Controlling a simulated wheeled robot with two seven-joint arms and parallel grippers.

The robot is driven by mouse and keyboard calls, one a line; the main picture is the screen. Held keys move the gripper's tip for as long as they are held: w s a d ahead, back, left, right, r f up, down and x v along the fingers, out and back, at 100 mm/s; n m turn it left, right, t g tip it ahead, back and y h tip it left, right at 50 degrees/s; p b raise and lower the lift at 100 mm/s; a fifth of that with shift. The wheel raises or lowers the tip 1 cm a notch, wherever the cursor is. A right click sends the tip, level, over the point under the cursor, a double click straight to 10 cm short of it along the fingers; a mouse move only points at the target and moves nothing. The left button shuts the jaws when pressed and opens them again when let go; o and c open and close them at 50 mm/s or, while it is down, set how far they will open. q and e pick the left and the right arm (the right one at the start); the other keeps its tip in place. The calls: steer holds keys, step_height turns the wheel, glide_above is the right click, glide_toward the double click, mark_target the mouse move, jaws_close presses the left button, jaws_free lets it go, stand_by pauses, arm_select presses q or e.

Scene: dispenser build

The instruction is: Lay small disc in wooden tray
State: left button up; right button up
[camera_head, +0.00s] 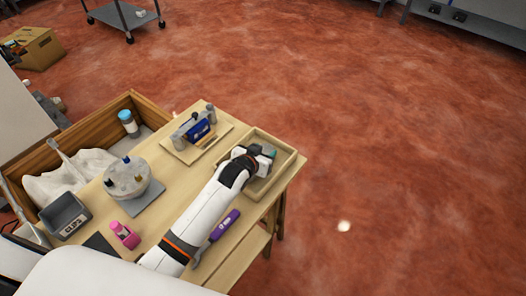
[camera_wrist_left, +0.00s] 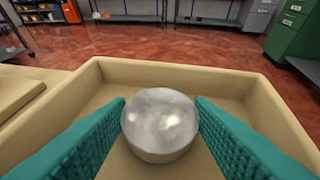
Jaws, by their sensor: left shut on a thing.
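The small disc (camera_wrist_left: 160,126) is a round, shiny silver piece between the teal finger pads in the left wrist view. My left gripper (camera_head: 266,152) is shut on it, with a pad against each side. The disc is within the walls of the wooden tray (camera_wrist_left: 180,72), low over the floor; I cannot tell whether it touches the floor. In the head view the pale tray (camera_head: 284,172) sits at the table's right corner, with my left gripper over it, and the disc is hidden there. My right gripper is not in view.
Left of the tray, a board (camera_head: 183,152) holds a blue device (camera_head: 199,131). A round grey fixture (camera_head: 127,178), a grey clips bin (camera_head: 65,216), a pink item (camera_head: 124,235) and a purple tool (camera_head: 225,224) are on the table. A wooden crate (camera_head: 70,137) stands behind.

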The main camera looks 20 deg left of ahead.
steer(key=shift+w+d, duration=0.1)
arm_select(q)
steer(key=o, duration=1.2)
steer(key=shift+f, duration=0.15)
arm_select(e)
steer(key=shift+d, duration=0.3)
arm_select(q)
steer(key=shift+r, duration=0.2)
steer(key=v, duration=1.2)
steer(key=shift+s+p, duration=0.1)
steer(key=shift+p, duration=0.3)
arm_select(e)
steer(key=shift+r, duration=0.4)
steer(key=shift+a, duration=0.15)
arm_select(q)
steer(key=shift+f, duration=0.1)
